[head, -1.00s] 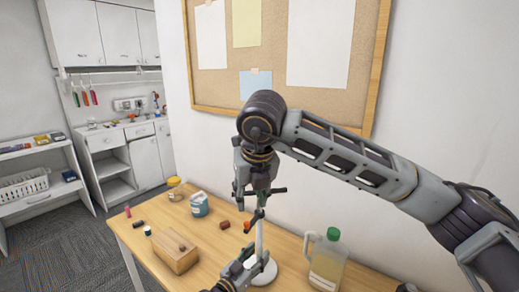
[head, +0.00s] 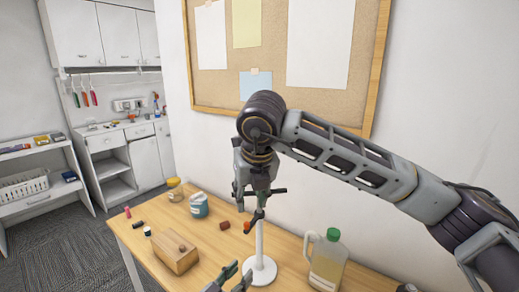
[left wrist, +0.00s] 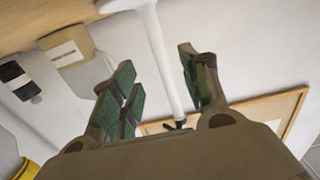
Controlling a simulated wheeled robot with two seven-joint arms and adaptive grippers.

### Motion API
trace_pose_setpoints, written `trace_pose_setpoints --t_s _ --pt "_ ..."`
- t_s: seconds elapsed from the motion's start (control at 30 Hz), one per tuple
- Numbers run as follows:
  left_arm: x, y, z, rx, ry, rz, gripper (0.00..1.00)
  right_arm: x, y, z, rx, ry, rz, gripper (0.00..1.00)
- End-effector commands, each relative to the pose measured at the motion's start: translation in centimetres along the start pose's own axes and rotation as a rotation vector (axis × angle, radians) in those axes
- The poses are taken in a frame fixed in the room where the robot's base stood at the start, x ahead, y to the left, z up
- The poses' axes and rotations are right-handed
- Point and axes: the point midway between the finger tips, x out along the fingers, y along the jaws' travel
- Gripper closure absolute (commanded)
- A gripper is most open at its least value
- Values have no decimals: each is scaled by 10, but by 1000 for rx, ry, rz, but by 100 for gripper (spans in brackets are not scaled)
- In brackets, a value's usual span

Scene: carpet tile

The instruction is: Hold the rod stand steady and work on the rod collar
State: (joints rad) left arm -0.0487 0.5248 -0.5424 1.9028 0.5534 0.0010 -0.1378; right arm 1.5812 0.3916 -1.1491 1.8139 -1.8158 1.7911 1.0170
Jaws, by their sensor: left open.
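The rod stand has a round white base (head: 262,271) on the table and an upright white rod (head: 259,241). A small dark piece (head: 255,216), seemingly the rod collar, is at the rod's upper part. My right gripper (head: 259,191) points down just above it at the rod's top; its grip is unclear. My left gripper (head: 234,278) is open, low and left of the base in the head view. In the left wrist view the white rod (left wrist: 166,65) shows between the spread green-padded fingers (left wrist: 160,85), seemingly beyond them, with a small dark part (left wrist: 179,124) at its far end.
A wooden box (head: 173,256) is left on the table (head: 212,263). A jug with a green cap (head: 328,262) stands close right of the stand. A blue-white tub (head: 199,206), a yellow-lidded jar (head: 175,190) and a red-brown block (head: 224,226) are behind. A wall bounds the back.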

Motion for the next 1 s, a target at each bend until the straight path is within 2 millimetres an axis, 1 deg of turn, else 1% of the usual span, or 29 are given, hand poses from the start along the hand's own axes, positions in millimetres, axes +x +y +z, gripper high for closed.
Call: trace_pose_setpoints --t_s 0.1,0.33,1.0 --pt "-11 0 1 1 -1 0 55 0 0 0 0 0 0 63" --pt "-21 0 0 1 0 1 55 0 0 0 0 0 0 63" --pt "-23 0 0 1 1 0 55 0 0 0 0 0 0 63"
